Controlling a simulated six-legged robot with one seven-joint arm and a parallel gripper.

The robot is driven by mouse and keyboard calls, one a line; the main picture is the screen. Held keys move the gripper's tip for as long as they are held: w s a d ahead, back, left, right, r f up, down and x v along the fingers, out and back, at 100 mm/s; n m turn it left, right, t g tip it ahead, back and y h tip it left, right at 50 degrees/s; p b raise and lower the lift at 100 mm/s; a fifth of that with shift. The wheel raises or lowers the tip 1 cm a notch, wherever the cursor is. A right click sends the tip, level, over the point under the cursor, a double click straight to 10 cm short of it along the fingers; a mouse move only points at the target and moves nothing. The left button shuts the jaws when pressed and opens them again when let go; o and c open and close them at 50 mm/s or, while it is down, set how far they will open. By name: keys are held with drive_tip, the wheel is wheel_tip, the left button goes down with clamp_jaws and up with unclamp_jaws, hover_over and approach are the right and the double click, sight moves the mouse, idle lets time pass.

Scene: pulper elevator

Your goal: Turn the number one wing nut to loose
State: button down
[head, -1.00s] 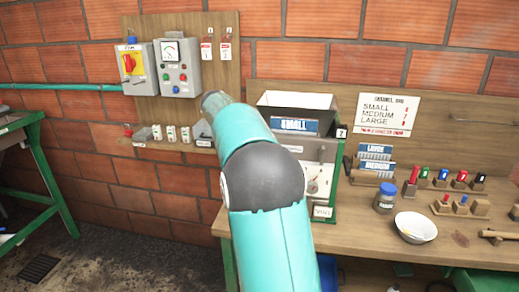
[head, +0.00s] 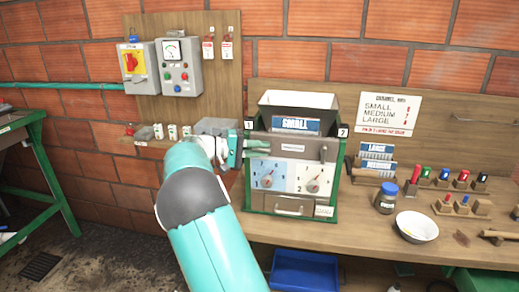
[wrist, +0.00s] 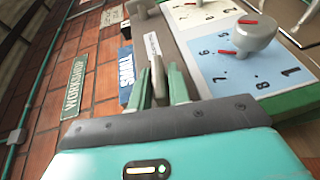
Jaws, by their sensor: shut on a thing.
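The grey pulper (head: 288,205) with green edges stands on the bench, with tag 1 (head: 248,125) at its upper left and another tag (head: 343,131) at its upper right. My gripper (head: 262,146) is at the upper left of its front, just below tag 1. In the wrist view, my gripper (wrist: 163,88) is shut on a thin grey upright piece, the wing nut (wrist: 157,72), between its two green fingers. In the head view the fingers hide this wing nut. A second grey wing-like piece (head: 323,153) is at the right of the front.
Below the gripper are a blue dial (head: 267,176) and a white dial (head: 313,181), both with knobs. A blue sign (head: 296,126) stands above. Control boxes (head: 178,67) hang on the wall at left. A jar (head: 386,198) and bowl (head: 416,227) stand on the bench at right.

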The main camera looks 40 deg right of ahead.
drive_tip(key=shift+h, duration=0.4)
drive_tip(key=shift+g, duration=0.3)
drive_tip(key=c, duration=1.3)
unclamp_jaws()
drive_tip(key=v, duration=1.3)
drive_tip(key=shift+w+a+f, duration=0.15)
drive_tip(key=shift+a, duration=0.2)
